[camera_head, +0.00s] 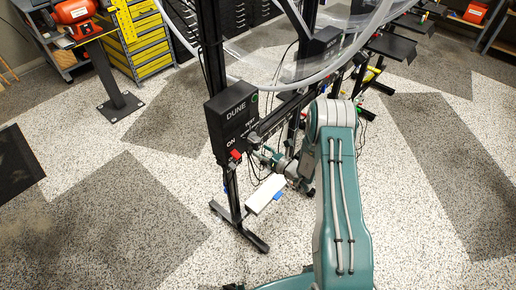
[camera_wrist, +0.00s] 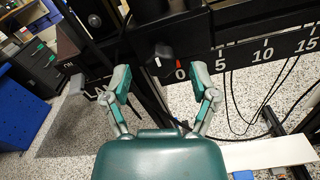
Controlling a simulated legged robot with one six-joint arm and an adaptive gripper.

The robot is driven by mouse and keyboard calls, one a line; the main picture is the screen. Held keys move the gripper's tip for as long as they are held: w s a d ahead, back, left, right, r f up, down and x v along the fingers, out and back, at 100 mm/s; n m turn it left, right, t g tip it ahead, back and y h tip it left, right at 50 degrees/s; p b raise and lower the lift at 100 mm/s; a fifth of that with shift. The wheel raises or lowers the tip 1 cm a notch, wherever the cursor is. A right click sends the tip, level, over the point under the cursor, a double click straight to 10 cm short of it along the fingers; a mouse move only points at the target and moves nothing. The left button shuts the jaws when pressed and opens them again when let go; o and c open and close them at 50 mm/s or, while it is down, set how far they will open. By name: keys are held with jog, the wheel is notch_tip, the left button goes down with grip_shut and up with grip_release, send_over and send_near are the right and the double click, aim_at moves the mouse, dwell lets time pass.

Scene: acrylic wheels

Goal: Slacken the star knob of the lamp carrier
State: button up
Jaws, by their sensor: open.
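In the wrist view a dark knob (camera_wrist: 163,57) with a white mark sits on a black carrier block (camera_wrist: 165,22) above a scale bar. It looks like the star knob, but its lobes are hard to make out. A red pointer beside it is near the 0 mark. My gripper (camera_wrist: 160,79) is open, its two fingers apart on the left and right of the knob, apparently short of it, with nothing between the pads. In the head view my gripper (camera_head: 268,158) is small beside the stand, and the knob cannot be made out there.
The black scale bar (camera_wrist: 265,50) runs right from the knob. Loose cables hang below the bar. A white board (camera_head: 265,194) lies below my gripper. Speckled floor is open to the left.

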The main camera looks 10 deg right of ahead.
jog(key=shift+x, duration=0.85)
jog(key=shift+d, duration=0.1)
grip_shut()
jog(key=shift+m, duration=0.7)
grip_release()
